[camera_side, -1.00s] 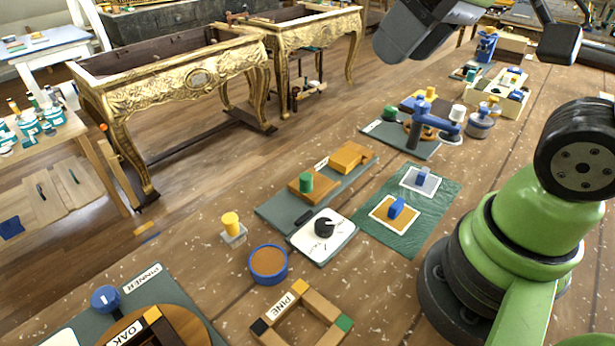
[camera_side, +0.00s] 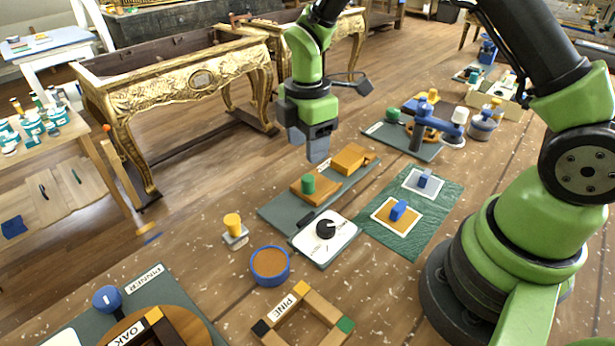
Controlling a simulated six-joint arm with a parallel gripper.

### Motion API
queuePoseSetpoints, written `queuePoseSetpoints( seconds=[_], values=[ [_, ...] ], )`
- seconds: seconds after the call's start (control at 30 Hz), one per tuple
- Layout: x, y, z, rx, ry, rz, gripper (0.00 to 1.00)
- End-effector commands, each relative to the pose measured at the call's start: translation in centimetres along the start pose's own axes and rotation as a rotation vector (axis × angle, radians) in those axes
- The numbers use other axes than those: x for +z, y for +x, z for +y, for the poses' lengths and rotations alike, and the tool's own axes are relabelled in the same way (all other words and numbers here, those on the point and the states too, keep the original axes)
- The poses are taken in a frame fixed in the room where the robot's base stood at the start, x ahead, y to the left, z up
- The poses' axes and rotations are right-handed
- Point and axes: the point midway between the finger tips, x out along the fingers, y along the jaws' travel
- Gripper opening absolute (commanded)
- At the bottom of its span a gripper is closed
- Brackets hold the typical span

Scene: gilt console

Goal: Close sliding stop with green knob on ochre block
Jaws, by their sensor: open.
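The green knob (camera_side: 308,184) stands upright on a flat ochre-brown piece (camera_side: 324,193) on a long grey-green base plate (camera_side: 276,212). An ochre block (camera_side: 349,158) sits on the same plate to the upper right, with a small gap showing between the two. My gripper (camera_side: 317,150) hangs above and beyond the knob, pointing down. It is open and empty, and it touches nothing that I can see.
A white plate with a black dial (camera_side: 326,229) lies just in front of the base plate. A green mat (camera_side: 432,214) with two blue-handled pieces is at right. A blue post fixture (camera_side: 416,132) stands behind. A yellow knob (camera_side: 233,226) and a blue-rimmed round dish (camera_side: 270,266) are at front left.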

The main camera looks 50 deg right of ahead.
Motion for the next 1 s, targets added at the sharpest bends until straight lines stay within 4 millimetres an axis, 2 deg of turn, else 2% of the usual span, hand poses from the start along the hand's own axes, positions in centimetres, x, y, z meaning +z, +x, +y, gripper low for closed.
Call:
queuePoseSetpoints(
  seconds=[0.2,0.4,0.57,0.83,1.0],
  values=[
    [0.1,4.3,-0.2,-0.008,0.003,-0.002,0.52],
    [0.0,7.2,-0.1,-0.004,0.004,-0.001,0.52],
    [0.0,8.2,-0.1,-0.001,0.003,0.0,0.52],
    [0.0,8.3,-0.1,-0.001,0.004,0.0,0.52],
    [0.0,8.3,-0.1,-0.001,0.004,0.0,0.13]
  ],
)
